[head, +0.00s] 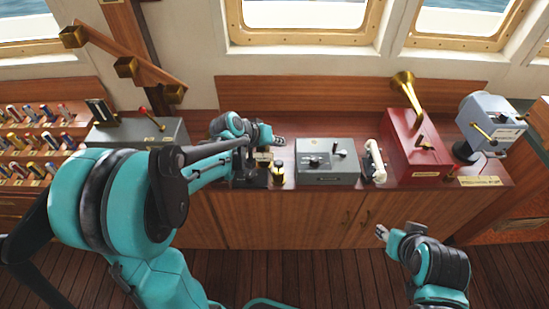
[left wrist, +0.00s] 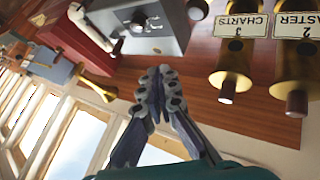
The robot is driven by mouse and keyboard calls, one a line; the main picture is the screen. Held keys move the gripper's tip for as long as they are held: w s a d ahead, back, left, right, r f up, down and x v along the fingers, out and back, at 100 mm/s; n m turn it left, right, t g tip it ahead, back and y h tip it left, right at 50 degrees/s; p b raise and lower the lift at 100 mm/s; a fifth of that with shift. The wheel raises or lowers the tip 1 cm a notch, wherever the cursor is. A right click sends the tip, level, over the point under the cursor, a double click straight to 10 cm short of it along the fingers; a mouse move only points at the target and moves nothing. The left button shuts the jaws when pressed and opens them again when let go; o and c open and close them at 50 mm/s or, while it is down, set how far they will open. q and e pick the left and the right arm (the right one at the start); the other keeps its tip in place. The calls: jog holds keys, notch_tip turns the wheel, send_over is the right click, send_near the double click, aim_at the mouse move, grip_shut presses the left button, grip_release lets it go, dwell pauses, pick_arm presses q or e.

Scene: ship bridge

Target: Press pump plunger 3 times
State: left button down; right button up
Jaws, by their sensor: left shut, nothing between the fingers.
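A red box (head: 408,158) with a brass horn (head: 404,84) stands on the right of the wooden counter. A dark handle (head: 421,142) rises from its top; I cannot tell for sure whether it is the pump plunger. The red box (left wrist: 72,36) also shows at the upper left of the left wrist view. My left gripper (head: 280,141) is over the counter, left of the grey box and well apart from the red box. Its fingers (left wrist: 160,78) are shut and empty. My right gripper (head: 381,232) is in front of the counter, over the floor; its opening is unclear.
A grey box (head: 327,175) with knobs and a white handset (head: 376,160) stand between my left gripper and the red box. Brass cylinders (left wrist: 232,75) with labels are close to my left gripper. A grey-blue device (head: 490,122) stands at the far right.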

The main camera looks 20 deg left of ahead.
aim_at(277, 164)
pick_arm(q)
jog(key=shift+w+a+f, duration=0.3)
jog(key=shift+w+a, duration=0.2)
jog(key=shift+w, duration=0.2)
jog(key=shift+f, duration=0.1)
notch_tip(277, 164, down, 9)
jog(key=b, duration=0.6)
jog(key=shift+r+b, duration=0.2)
jog(key=shift+b, duration=0.2)
dwell(0.7)
jog(key=shift+f+b, duration=0.35)
jog(key=shift+f, duration=0.05)
